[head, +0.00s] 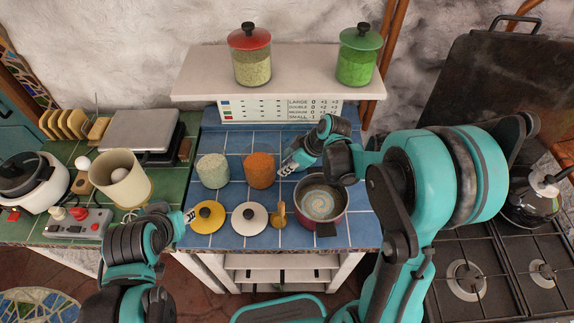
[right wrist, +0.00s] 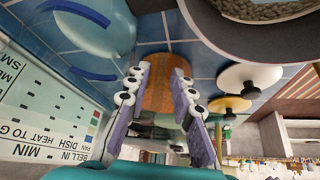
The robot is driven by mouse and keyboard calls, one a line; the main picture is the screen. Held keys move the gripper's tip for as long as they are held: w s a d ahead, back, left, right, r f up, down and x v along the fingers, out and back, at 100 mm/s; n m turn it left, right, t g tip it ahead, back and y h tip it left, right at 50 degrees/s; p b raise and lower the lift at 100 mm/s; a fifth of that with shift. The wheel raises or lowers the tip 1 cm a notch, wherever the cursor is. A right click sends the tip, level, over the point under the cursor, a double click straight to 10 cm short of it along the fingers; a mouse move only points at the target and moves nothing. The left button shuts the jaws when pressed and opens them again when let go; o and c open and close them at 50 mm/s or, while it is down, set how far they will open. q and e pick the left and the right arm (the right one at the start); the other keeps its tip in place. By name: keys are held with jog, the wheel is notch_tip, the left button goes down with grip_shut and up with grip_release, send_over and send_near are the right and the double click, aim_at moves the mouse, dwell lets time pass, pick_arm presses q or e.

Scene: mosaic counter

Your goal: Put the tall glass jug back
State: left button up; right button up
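I cannot single out a tall glass jug for certain. A clear, blue-tinted glass-like thing with blue arcs (right wrist: 82,32) shows in the right wrist view. The arm seems to hide it in the head view. A lidless glass jar of orange grains (head: 259,170) stands on blue tiles, beside a jar of pale grains (head: 213,171). My right gripper (head: 288,167) is right of the orange jar. In the right wrist view its fingers (right wrist: 160,100) are apart, with the orange contents (right wrist: 158,85) showing between them; contact is unclear. My left gripper (head: 188,216) is near the yellow lid; its opening is too small to read.
A yellow lid (head: 208,216), a white lid (head: 250,217) and a red pot (head: 328,222) are at the front. The back shelf (head: 305,62) holds a red-lidded jar (head: 251,62) and a green-lidded jar (head: 357,62), with free room between.

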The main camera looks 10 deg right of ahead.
jog(key=shift+d+r, duration=0.15)
jog(key=shift+r, duration=0.4)
jog(key=p+v, duration=0.3)
jog(key=v, duration=0.8)
jog(key=s+r+m+t+h, duration=0.2)
jog(key=s+m, duration=0.3)
jog(key=s, duration=0.2)
jog(key=s+d+r+m+t+h, duration=0.1)
jog(key=s+r+m+h, duration=0.1)
jog(key=s+m, duration=0.4)
jog(key=shift+s+t+h, duration=0.4)
jog(key=shift+s+h, duration=0.05)
jog(key=shift+h, duration=0.05)
jog(key=shift+w+d, duration=0.1)
notch_tip(320, 180, down, 9)
jog(key=b, duration=0.9)
jog(key=shift+f, duration=0.2)
